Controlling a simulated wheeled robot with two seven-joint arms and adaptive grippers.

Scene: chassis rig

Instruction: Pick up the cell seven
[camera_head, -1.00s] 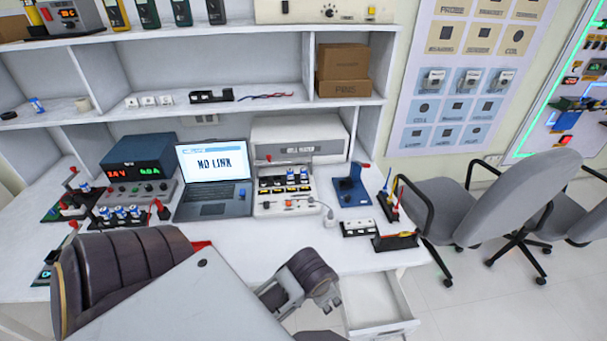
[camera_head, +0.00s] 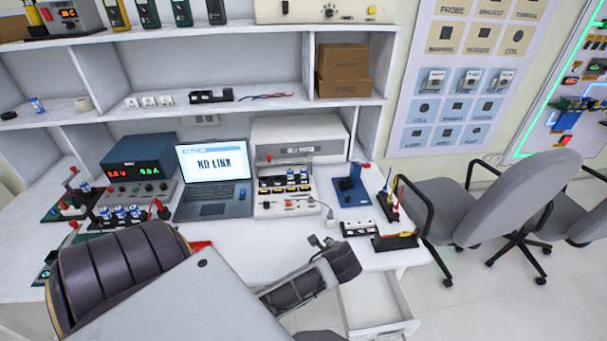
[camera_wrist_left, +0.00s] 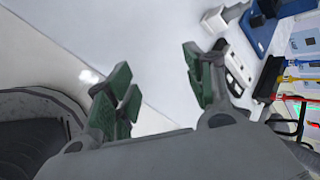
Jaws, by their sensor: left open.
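Several blue-and-white cells (camera_head: 120,213) stand in a black holder at the left of the bench. Two more cells (camera_head: 291,174) sit in the white tester (camera_head: 287,205) at the middle. One cell (camera_head: 37,105) is on the left shelf, and another (camera_head: 84,187) is by the board at far left. No number is readable, so I cannot tell which is cell seven. My left gripper (camera_wrist_left: 156,72) is open and empty, its green fingers apart over the white bench near its front edge. My right gripper is not seen.
The white strip with dark holes (camera_head: 360,228), blue stand (camera_head: 350,188) and screwdriver rack (camera_head: 395,240) are at the bench's right. The laptop (camera_head: 213,180) stands left of the tester. An open drawer (camera_head: 378,305) juts out below the front edge. Chairs stand right.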

